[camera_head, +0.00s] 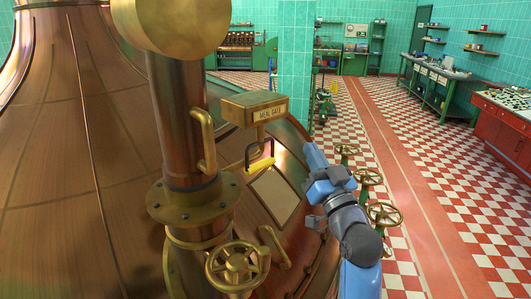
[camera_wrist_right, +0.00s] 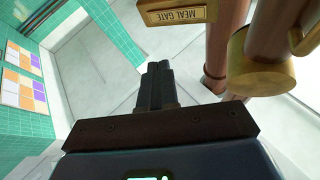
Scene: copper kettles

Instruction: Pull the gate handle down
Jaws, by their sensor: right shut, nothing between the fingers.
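The gate handle (camera_head: 260,160), yellow with a dark loop, hangs below a brass box labelled "MEAL GATE" (camera_head: 254,108) in the head view. The box also shows at the top of the wrist view (camera_wrist_right: 178,14); I cannot make out the handle there. My right gripper (camera_head: 310,150) is to the right of the handle in the head view, apart from it. Its fingers (camera_wrist_right: 157,72) are together and empty in the wrist view. My left gripper is in neither view.
A thick copper pipe (camera_head: 180,130) with a brass flange (camera_head: 192,200) stands left of the handle. A brass handwheel (camera_head: 238,267) is below. Several more handwheels (camera_head: 384,214) are beside my right arm. The large copper kettle (camera_head: 60,150) fills the left. Checkered floor lies open at the right.

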